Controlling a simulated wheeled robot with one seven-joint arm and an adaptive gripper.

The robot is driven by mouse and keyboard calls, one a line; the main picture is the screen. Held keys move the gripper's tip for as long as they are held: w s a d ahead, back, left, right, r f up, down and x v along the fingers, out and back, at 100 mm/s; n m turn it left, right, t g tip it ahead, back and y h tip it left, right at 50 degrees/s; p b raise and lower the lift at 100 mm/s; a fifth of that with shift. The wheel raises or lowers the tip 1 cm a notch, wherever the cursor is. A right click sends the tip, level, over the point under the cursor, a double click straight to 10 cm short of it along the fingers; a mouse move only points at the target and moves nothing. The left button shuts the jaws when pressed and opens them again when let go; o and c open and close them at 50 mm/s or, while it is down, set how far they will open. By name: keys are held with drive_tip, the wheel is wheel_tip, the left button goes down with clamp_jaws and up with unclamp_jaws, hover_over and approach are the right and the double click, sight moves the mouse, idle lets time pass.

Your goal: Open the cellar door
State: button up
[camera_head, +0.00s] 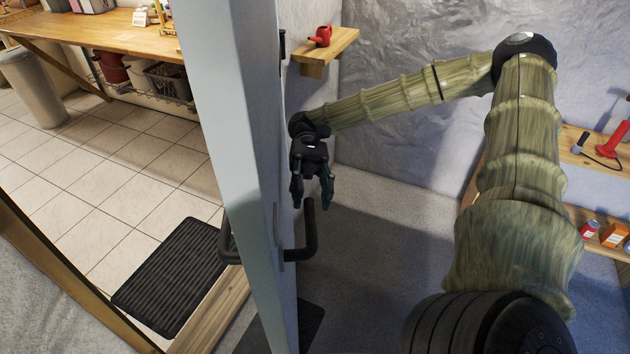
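The cellar door (225,110) is a pale blue-grey panel seen nearly edge-on. It stands ajar, with a tiled room visible to its left through the doorway. A dark bar handle (311,235) is on the door's right face, and another dark handle (229,245) is on its left face. My gripper (312,204) points down just above the right handle, close to the door face. Its two fingers are apart, with a gap between them. I cannot tell whether a fingertip touches the handle.
A wooden wall shelf (327,50) with a red watering can (321,36) is behind my arm. Shelves with a red tool (611,140) are at right. Beyond the doorway are a black mat (168,277), a bin (33,88) and a wooden worktop (100,30). The tiled floor is mostly clear.

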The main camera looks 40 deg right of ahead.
drive_tip(key=shift+v, duration=2.35)
